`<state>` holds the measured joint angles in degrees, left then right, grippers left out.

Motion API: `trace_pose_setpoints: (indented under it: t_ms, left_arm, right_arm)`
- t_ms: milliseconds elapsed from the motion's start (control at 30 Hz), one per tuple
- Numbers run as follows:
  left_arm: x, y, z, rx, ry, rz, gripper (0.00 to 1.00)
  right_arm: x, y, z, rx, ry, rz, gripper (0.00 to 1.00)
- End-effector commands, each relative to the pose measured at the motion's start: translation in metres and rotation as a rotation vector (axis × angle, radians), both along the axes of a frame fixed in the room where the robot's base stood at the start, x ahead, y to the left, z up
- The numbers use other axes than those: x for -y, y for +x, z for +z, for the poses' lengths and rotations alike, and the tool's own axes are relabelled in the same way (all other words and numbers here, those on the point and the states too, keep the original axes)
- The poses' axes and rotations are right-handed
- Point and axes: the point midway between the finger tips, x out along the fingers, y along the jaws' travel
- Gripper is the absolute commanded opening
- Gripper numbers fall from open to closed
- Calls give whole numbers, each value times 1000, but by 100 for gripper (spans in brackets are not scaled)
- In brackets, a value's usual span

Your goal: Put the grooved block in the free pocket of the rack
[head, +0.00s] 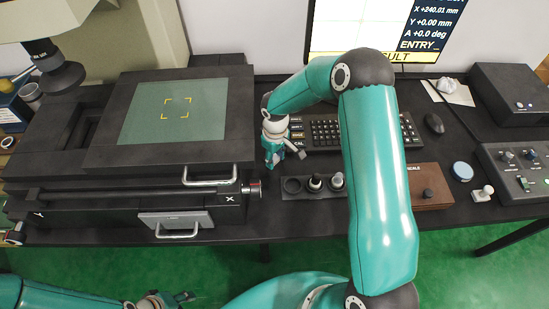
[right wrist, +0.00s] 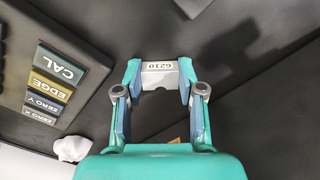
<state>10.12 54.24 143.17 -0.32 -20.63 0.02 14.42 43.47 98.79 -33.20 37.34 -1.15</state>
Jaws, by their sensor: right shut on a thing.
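The grooved block (right wrist: 160,68) is a small pale block with a label reading 6210. My right gripper (right wrist: 159,80) is shut on it, with one fingertip at each end. In the head view my right gripper (head: 279,156) hangs left of the keyboard, just behind and left of the rack; the block cannot be made out clearly there. The dark rack (head: 312,196) has a row of round pockets. Its left pocket (head: 292,185) looks empty; the pockets to the right hold upright pieces with dark and pale tops. My left gripper (head: 160,302) is partly visible at the bottom edge.
A large measuring stage (head: 100,155) with a glass plate stands left of the rack, its knob (head: 252,189) close by. A keyboard (head: 330,133) lies behind the rack. A brown box (head: 430,190) stands right of it.

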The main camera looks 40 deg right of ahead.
Motion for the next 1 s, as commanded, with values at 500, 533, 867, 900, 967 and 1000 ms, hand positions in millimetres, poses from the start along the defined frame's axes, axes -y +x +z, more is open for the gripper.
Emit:
trace_pose_setpoints:
  t_ms: [500, 533, 867, 900, 967, 1000]
  left_arm:
    - [0, 0, -6, 0, 0, 0, 40]
    - [0, 0, -6, 0, 0, 0, 40]
    - [0, 0, -10, 0, 0, 0, 40]
    - [0, 0, -10, 0, 0, 0, 40]
    - [0, 0, -10, 0, 0, 0, 40]
    - [0, 0, -11, 0, 0, 0, 40]
  right_arm:
    - [0, 2, 62, 7, -2, 1, 0]
    - [0, 2, 69, 7, -2, 0, 0]
    - [-1, 2, 140, 5, -1, 2, 0]
    - [-1, 2, 148, 7, 0, 1, 0]
    - [-1, 2, 159, 5, -1, 1, 0]
    - [-1, 2, 166, 5, -1, 2, 0]
